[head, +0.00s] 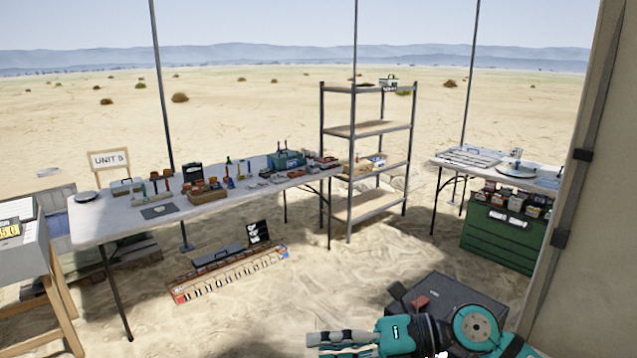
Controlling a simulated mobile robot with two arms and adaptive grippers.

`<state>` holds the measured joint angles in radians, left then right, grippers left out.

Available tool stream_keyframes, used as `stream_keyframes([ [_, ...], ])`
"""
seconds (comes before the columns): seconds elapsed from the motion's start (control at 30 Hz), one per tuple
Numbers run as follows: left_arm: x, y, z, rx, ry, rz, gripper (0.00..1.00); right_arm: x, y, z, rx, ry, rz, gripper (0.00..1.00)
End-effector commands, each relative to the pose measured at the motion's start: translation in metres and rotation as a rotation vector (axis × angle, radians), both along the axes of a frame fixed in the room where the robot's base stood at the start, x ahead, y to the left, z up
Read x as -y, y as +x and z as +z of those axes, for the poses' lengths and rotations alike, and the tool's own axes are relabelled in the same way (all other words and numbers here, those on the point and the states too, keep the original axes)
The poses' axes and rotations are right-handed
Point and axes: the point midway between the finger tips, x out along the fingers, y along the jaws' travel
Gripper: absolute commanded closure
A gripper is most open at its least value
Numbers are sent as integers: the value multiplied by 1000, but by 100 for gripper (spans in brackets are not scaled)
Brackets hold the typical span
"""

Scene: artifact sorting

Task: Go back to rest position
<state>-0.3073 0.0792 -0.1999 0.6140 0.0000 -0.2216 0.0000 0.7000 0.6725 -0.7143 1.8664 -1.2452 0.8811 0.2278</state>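One arm of mine, teal and black, comes in from the bottom right of the head view. Its gripper, my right gripper (325,342), points left over the sand at the bottom edge. Its grey fingers are seen from the side and partly cut off, so I cannot tell whether they are open or shut. I see no object clearly held in it. My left gripper is not in view.
A long white table (105,228) with tools stands ahead. Beside it are metal shelves (352,130), a right table (450,162) and a green chest (495,240). A dark case (440,290) lies behind my arm. A tent wall (590,230) is close right. Sand in the middle is open.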

Motion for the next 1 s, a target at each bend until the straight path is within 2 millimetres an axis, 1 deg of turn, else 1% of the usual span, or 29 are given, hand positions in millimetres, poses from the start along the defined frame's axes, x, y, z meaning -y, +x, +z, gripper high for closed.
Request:
stream_keyframes([
  [0.03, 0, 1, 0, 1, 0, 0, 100, -14, -5, 19, -49, 179, -52, 41],
  [0.07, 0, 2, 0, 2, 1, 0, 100, -17, -5, 32, -78, 285, -97, 41],
  [0.1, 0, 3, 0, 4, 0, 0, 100, -17, -2, 47, -127, 421, -164, 41],
  [0.13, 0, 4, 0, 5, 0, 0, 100, -13, 2, 57, -169, 517, -221, 41],
  [0.17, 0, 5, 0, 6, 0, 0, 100, -7, 7, 65, -214, 610, -283, 41],
  [0.2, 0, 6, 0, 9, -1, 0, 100, 6, 15, 71, -281, 727, -374, 41],
  [0.23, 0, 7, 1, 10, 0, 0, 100, 17, 21, 72, -336, 806, -446, 41],
  [0.27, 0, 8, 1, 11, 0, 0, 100, 30, 27, 70, -394, 882, -525, 41],
  [0.3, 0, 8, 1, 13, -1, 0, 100, 49, 35, 62, -475, 973, -635, 41],
  [0.37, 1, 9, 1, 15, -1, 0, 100, 80, 43, 40, -608, 1086, -811, 41],
  [0.4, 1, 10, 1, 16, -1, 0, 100, 100, 44, 19, -703, 1146, -936, 41],
  [0.47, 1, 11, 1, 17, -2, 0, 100, 128, 40, -18, -848, 1207, -1121, 41],
  [0.5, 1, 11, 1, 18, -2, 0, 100, 143, 33, -44, -938, 1230, -1238, 41],
  [0.57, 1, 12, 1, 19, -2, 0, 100, 162, 17, -83, -1072, 1241, -1402, 41],
  [0.6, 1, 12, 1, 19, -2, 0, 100, 172, 2, -108, -1159, 1237, -1508, 41],
  [0.67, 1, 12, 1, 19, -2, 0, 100, 183, -23, -142, -1283, 1213, -1654, 41],
  [0.7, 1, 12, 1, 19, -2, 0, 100, 188, -41, -162, -1358, 1187, -1741, 41],
  [0.77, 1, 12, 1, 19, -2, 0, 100, 192, -65, -185, -1452, 1147, -1845, 41],
  [0.8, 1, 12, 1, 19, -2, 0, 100, 194, -80, -197, -1507, 1118, -1905, 41],
  [0.87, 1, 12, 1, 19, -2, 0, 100, 195, -102, -213, -1582, 1073, -1982, 41],
  [0.9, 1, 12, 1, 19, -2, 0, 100, 196, -116, -221, -1625, 1042, -2029, 41],
  [1.0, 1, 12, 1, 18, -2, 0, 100, 195, -149, -238, -1726, 963, -2127, 41],
])
